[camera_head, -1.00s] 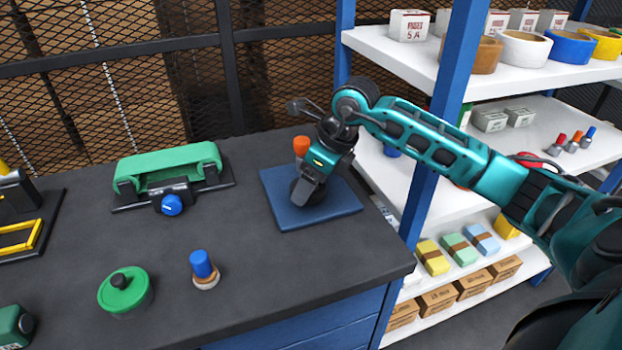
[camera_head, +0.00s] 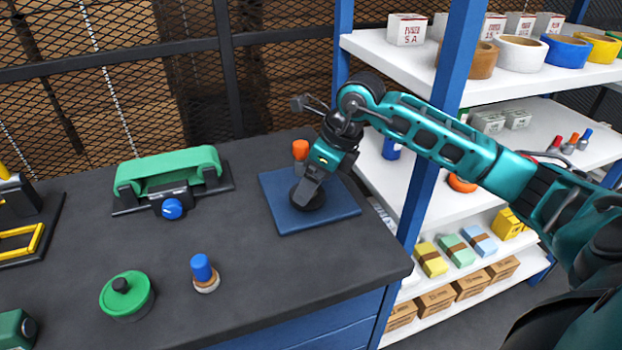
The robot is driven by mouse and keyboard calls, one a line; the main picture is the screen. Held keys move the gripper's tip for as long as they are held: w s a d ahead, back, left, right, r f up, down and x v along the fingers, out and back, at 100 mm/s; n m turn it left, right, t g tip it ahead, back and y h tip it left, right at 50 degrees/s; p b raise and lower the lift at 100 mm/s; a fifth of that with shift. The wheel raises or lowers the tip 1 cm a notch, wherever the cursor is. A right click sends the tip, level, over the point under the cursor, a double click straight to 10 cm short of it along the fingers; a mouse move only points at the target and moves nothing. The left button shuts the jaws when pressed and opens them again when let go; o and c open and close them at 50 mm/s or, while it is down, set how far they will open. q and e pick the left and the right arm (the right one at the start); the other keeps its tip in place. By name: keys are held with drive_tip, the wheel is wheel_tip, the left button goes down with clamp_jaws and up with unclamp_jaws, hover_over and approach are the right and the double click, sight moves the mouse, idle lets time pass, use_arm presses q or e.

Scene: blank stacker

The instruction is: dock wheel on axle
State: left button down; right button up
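A dark round wheel-like piece (camera_head: 297,196) lies on the blue square mat (camera_head: 278,217) on the bench. My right gripper (camera_head: 308,192) points down at this dark piece from the right, at or just above it. The fingers overlap it in the picture, so I cannot tell whether they grip it. An orange-topped upright peg (camera_head: 300,150) stands behind the gripper at the mat's far side; its lower part is partly hidden. I cannot tell for certain which piece is the axle. My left gripper is not in view.
On the bench are a green lidded disc (camera_head: 127,296) with a black knob, a blue-topped peg (camera_head: 203,272), and a green-covered device (camera_head: 168,172) with a blue knob. A blue-posted shelf (camera_head: 410,205) stands close at right.

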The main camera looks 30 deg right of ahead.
drive_tip(key=p+v, duration=0.3)
drive_tip(key=v, duration=0.5)
drive_tip(key=shift+r, duration=0.25)
idle(0.7)
